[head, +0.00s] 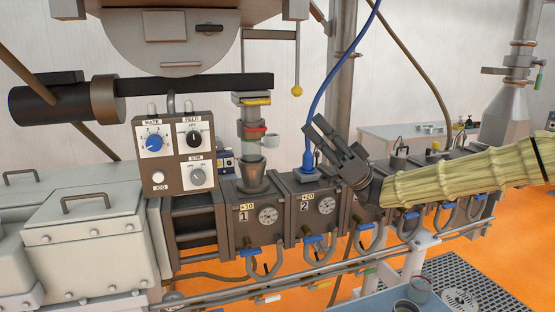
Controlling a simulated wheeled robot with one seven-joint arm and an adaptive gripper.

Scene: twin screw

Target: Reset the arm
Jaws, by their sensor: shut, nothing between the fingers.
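My gripper (322,129) is shut and empty, at the end of my arm, which reaches in from the right in a pale yellow ribbed cover. The dark gripper points up and to the left. In the picture it overlaps the barrel section marked 2 (308,207), beside the blue hose (327,85) and its blue fitting. I cannot tell whether it touches them.
The twin screw machine runs across the view, with a control box (174,152) and a feed funnel (251,173) left of my gripper. Blue-handled valves (312,240) line its front. A blue surface with cups (419,289) is at the lower right.

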